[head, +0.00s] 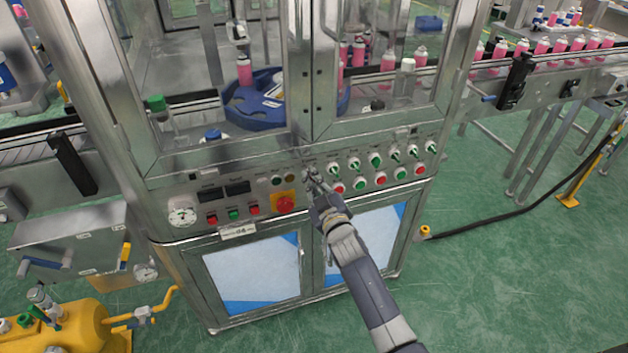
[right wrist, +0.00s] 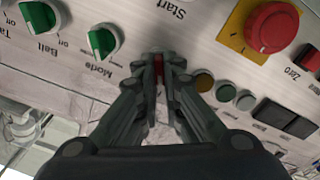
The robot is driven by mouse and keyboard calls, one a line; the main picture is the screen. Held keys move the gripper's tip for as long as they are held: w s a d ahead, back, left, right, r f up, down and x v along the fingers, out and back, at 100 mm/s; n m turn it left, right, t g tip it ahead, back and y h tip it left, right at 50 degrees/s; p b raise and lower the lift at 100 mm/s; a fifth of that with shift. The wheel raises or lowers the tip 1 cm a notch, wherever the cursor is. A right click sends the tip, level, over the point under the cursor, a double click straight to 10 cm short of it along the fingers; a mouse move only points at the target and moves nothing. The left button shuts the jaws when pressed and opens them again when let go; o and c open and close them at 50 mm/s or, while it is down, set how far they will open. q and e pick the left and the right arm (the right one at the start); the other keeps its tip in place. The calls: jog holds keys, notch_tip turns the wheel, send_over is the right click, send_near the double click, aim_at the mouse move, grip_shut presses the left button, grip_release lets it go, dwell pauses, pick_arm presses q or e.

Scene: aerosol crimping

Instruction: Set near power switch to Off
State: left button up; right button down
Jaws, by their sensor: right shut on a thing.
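My right gripper (head: 312,178) reaches up to the cabinet's control panel, just right of the indicator lamps and left of the row of green switches. In the right wrist view, the gripper (right wrist: 160,66) has its fingers closed together on the power switch at the panel face. The fingers hide nearly all of the switch and its label, so I cannot read its position; a red sliver (right wrist: 159,74) shows between them. The Mode switch (right wrist: 103,42) and the Belt switch (right wrist: 40,17), both green, are beside it. My left gripper is not in view.
A red emergency button (head: 285,203) on a yellow plate sits left of the gripper. It also shows in the right wrist view (right wrist: 272,27). Red and green push buttons line the panel. Glass doors stand above, with pink cans (head: 388,62) on the conveyor.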

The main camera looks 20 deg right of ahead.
dwell(0.4)
jog(key=c, duration=1.7)
grip_release()
jog(key=s, duration=1.2)
jog(key=shift+d, duration=0.2)
jog(key=shift+f, duration=0.1)
